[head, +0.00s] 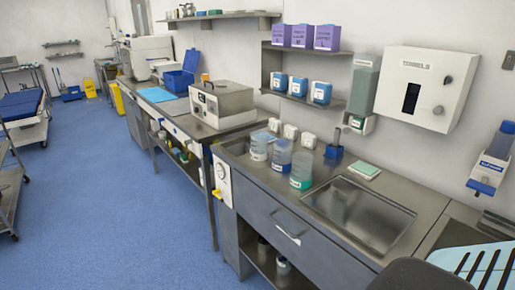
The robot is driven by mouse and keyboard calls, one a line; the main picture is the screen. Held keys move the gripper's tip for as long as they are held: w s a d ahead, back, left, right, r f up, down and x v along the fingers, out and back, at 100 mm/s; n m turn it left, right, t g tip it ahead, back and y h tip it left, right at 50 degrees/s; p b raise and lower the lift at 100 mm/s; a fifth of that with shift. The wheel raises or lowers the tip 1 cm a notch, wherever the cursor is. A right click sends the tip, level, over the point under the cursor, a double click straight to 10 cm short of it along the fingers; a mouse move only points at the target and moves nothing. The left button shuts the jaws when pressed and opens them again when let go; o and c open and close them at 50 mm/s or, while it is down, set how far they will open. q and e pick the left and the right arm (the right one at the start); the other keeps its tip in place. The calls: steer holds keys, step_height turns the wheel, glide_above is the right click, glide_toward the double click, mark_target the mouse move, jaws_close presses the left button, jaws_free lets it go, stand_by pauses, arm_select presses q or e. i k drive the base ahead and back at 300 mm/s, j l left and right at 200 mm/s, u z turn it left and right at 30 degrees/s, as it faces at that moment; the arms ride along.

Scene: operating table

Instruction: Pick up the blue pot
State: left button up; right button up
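A translucent pot with a blue band (281,158) stands upright on the steel counter (238,150), left of the sink. It is the middle one of a row of three similar pots. A pot with a pale band (259,147) stands behind it to the left, and a pot with a green band (301,172) stands in front to the right. A smaller dark blue holder (334,151) with an upright handle stands near the wall. Neither of my grippers is in view.
The sink (360,212) lies right of the pots, with a pale green block (365,170) behind it. Several small white containers (290,131) stand behind the pots. A shelf (305,98) hangs above. Blue floor (120,215) is open at left.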

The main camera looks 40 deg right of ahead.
mark_target(282, 155)
steer(key=i+z, duration=0.2)
steer(key=i, duration=0.2)
steer(key=i+j+z, duration=0.2)
steer(key=i, duration=0.15)
steer(key=i+j+z, duration=0.1)
steer(key=i+z, duration=0.15)
steer(key=i, duration=0.15)
steer(key=i+j+z, duration=0.15)
steer(key=z, duration=0.25)
steer(key=i+j+z, duration=0.15)
steer(key=z, duration=0.3)
steer(key=i+j+z, duration=0.2)
steer(key=z, duration=0.2)
steer(key=i+j+z, duration=0.1)
steer(key=j+z, duration=0.55)
steer(key=z, duration=0.2)
steer(key=j+z, duration=0.7)
steer(key=j, duration=0.15)
